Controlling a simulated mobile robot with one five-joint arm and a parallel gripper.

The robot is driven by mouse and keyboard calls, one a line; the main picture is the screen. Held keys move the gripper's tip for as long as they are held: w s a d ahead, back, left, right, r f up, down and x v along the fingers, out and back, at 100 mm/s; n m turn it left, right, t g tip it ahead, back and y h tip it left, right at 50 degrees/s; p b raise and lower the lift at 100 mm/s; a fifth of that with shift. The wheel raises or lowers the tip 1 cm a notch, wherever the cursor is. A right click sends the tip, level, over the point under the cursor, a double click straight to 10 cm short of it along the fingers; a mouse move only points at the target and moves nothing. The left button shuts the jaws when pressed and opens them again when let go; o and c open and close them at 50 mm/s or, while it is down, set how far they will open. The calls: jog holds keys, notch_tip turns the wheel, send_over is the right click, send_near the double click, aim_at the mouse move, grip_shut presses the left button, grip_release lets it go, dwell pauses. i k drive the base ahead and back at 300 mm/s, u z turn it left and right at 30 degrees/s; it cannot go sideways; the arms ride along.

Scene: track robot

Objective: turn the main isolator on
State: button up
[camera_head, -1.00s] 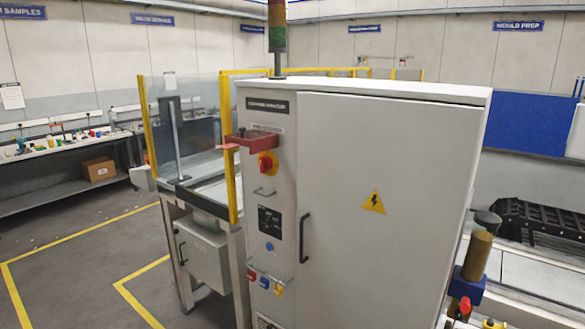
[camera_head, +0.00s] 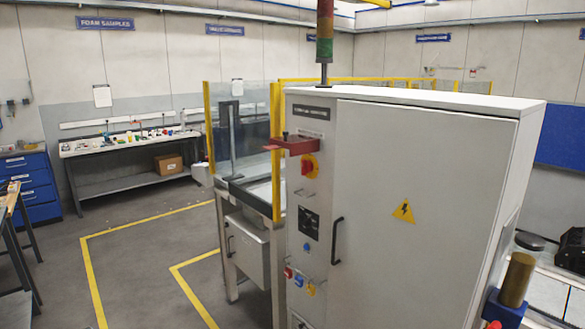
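The main isolator (camera_head: 309,167) is a red rotary handle on a yellow plate, high on the left narrow panel of the grey cabinet (camera_head: 415,190). It is small in the picture, and I cannot tell which way its handle points. A red shelf-like bracket (camera_head: 296,146) sticks out just above it, with a small dark knob standing on it. Below the isolator are a small metal handle, a dark meter plate (camera_head: 308,223) and a blue button (camera_head: 306,246). My gripper is not in view.
A glass guard with yellow posts (camera_head: 276,150) stands left of the cabinet. Open grey floor with yellow lines (camera_head: 92,275) lies at left. A workbench (camera_head: 125,145) and blue drawers (camera_head: 30,185) are behind. A brass-coloured cylinder (camera_head: 517,280) stands at bottom right.

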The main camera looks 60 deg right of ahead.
aim_at(306, 166)
jog(key=i, duration=0.85)
jog(key=z, duration=0.05)
